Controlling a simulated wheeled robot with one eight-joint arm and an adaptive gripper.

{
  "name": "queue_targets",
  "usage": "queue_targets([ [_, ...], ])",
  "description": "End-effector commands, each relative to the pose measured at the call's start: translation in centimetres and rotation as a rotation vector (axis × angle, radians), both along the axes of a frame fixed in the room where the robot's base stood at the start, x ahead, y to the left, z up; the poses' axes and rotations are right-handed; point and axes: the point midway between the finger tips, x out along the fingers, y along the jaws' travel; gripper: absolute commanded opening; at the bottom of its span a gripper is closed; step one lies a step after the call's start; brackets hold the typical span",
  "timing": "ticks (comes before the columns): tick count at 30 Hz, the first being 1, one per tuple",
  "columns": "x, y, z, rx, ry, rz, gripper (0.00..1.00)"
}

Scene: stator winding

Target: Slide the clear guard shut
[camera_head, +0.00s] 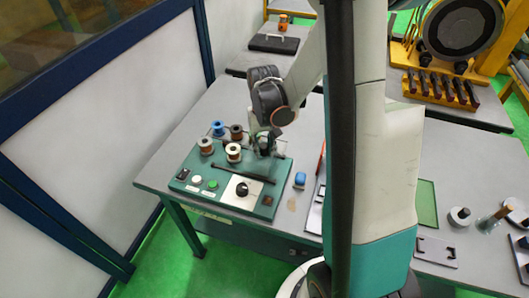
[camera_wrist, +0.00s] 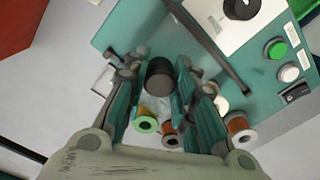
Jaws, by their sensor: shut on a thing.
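A teal winding machine (camera_head: 225,212) stands on the grey table. My gripper (camera_head: 265,146) is at its back right corner, pointing down. In the wrist view my gripper (camera_wrist: 160,80) has its two fingers on either side of a dark round knob (camera_wrist: 160,78), and is shut on it. The knob appears to belong to the clear guard, but the guard is so transparent that its edges and how far it is open cannot be made out. A dark bar (camera_head: 243,172) lies across the machine top, and it also shows in the wrist view (camera_wrist: 208,45).
The front panel has a dial (camera_head: 242,190), a green button (camera_head: 212,184) and a white button (camera_head: 197,180).

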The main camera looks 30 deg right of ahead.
Motion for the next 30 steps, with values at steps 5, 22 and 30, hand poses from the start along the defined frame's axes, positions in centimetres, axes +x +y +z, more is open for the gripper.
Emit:
queue_targets([
  [5, 0.7, 0.6, -0.1, 0.001, 0.0, 0.003, 0.12],
  [22, 2.7, 2.1, -0.1, 0.001, -0.001, 0.003, 0.12],
  [30, 3.7, 2.9, 0.0, 0.001, 0.0, 0.002, 0.12],
])
